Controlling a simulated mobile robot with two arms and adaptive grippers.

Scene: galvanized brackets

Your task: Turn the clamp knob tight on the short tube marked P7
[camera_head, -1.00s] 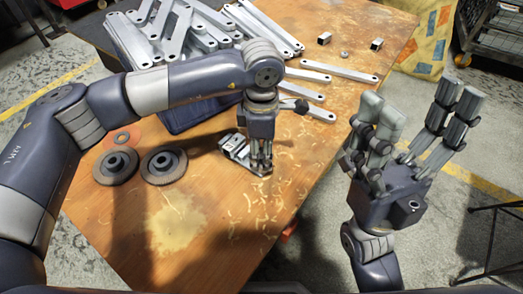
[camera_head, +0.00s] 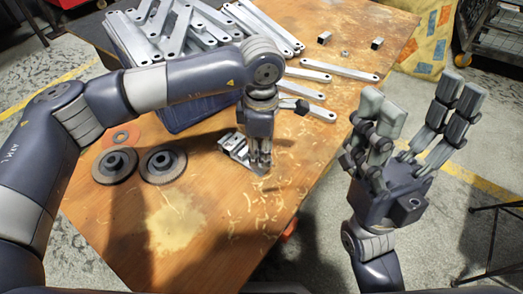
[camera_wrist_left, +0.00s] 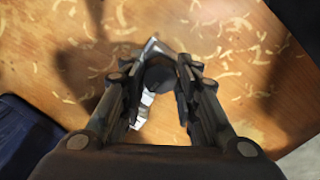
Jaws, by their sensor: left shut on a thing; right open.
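A small metal clamp (camera_head: 235,146) lies on the wooden table, partly hidden behind my left gripper (camera_head: 259,161). My left gripper points down at it. In the left wrist view, my left gripper's fingers (camera_wrist_left: 158,82) are shut on a dark round knob (camera_wrist_left: 158,74), with pale metal of the clamp showing beside it. My right gripper (camera_head: 420,112) is open and empty, held up off the table's right side. Two short square tubes (camera_head: 324,38) (camera_head: 377,43) lie near the far right of the table. No P7 marking is readable, and any tube in the clamp is hidden.
Two dark discs (camera_head: 115,164) (camera_head: 163,164) and an orange ring (camera_head: 122,138) lie left of the clamp.

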